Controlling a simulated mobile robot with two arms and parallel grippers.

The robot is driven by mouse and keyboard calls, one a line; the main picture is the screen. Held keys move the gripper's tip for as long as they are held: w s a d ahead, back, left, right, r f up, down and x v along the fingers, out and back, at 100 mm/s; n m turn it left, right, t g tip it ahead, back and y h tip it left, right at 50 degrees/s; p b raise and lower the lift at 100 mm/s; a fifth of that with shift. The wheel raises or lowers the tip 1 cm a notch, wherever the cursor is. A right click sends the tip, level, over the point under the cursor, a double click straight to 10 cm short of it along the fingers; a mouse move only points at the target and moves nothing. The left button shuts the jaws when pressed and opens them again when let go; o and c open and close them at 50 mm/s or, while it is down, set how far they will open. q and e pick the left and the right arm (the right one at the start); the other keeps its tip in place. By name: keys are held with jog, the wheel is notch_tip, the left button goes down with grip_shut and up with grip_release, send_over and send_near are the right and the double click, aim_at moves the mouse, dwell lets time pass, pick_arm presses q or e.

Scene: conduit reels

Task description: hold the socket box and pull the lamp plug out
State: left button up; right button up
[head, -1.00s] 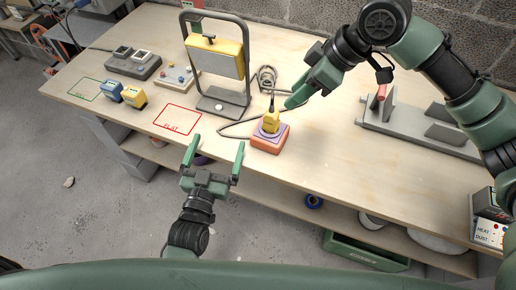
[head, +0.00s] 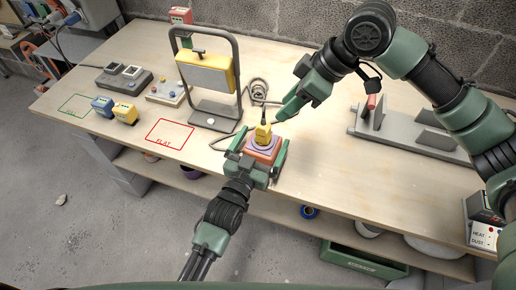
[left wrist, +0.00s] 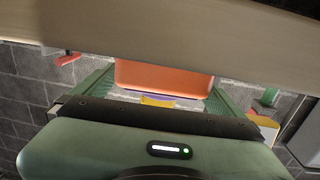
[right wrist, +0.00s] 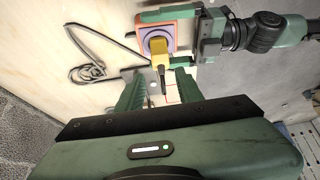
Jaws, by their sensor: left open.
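The orange socket box (head: 262,156) with a purple top sits near the table's front edge. The yellow lamp plug (head: 262,134) stands in its top, its dark cord rising from it. My left gripper (head: 260,144) is open, with one finger on each side of the box; contact is unclear. The left wrist view shows the box (left wrist: 165,76) between the fingers. My right gripper (head: 283,114) is just right of the plug, apart from it. In the right wrist view its fingers (right wrist: 160,88) are spread and empty, with the plug (right wrist: 160,46) and socket box (right wrist: 186,14) beyond.
The yellow work lamp (head: 205,74) stands behind left, its cord lying on the table (head: 325,170). A red "FLAT" outline (head: 170,133) is clear. Yellow and blue blocks (head: 125,113) lie left. A grey bracket fixture (head: 410,135) lies right.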

aim_at(263, 132)
pick_arm(q)
jog(key=shift+w, duration=0.2)
jog(key=c, duration=1.6)
pick_arm(e)
jog(key=shift+o, duration=0.3)
jog(key=o, duration=0.3)
jog(key=shift+a, duration=0.1)
pick_arm(q)
jog(key=shift+d, duration=0.1)
pick_arm(e)
jog(key=shift+o, duration=0.2)
jog(key=shift+m+h, duration=0.3)
jog(key=shift+h, duration=0.5)
jog(key=x, duration=0.8)
jog(key=a+x, duration=0.1)
jog(key=x, duration=0.4)
jog(key=shift+s+r, duration=0.15)
jog(key=shift+r, duration=0.05)
